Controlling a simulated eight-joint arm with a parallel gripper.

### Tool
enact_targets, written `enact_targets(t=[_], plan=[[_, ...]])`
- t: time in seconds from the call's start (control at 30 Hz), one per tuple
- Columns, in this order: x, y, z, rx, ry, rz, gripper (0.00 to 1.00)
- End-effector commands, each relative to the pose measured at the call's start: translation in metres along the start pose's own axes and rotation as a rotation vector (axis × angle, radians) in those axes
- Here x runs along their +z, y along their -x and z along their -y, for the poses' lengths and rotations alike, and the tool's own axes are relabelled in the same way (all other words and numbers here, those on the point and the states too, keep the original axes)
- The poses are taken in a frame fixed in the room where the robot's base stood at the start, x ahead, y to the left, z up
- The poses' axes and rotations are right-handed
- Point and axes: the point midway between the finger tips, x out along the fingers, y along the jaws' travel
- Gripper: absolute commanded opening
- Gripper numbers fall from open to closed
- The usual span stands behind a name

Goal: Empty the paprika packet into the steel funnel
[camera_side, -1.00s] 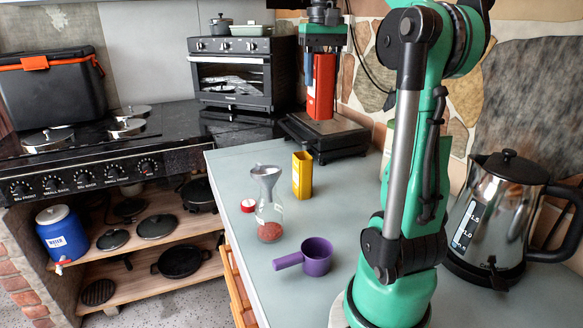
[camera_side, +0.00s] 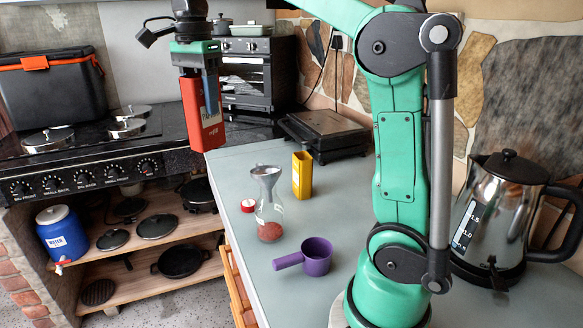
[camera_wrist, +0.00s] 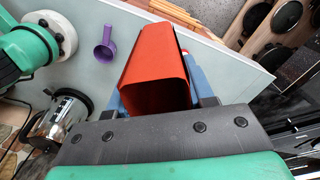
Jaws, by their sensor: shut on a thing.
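My gripper (camera_side: 199,82) is shut on the red paprika packet (camera_side: 203,122) and holds it upright in the air, to the left of the counter's edge. In the wrist view the packet (camera_wrist: 155,72) fills the middle, between the fingers. The steel funnel (camera_side: 266,172) sits in the neck of a clear glass bottle (camera_side: 269,212) on the counter. Some red powder lies in the bottom of the bottle. The packet is up and to the left of the funnel, apart from it.
A red cap (camera_side: 248,206) lies left of the bottle, and a purple scoop (camera_side: 316,257) in front. A steel kettle (camera_side: 507,215) stands at the right. A flat dark appliance (camera_side: 325,133) is at the back.

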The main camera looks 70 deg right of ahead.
Motion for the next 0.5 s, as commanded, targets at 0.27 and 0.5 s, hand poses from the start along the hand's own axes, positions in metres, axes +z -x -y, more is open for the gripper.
enact_targets(t=[0.27, 0.5], plan=[[-0.001, -0.057, -0.001, 0.000, 0.001, 0.000, 0.00], [-0.001, -0.106, -0.001, 0.000, 0.001, 0.000, 0.00]])
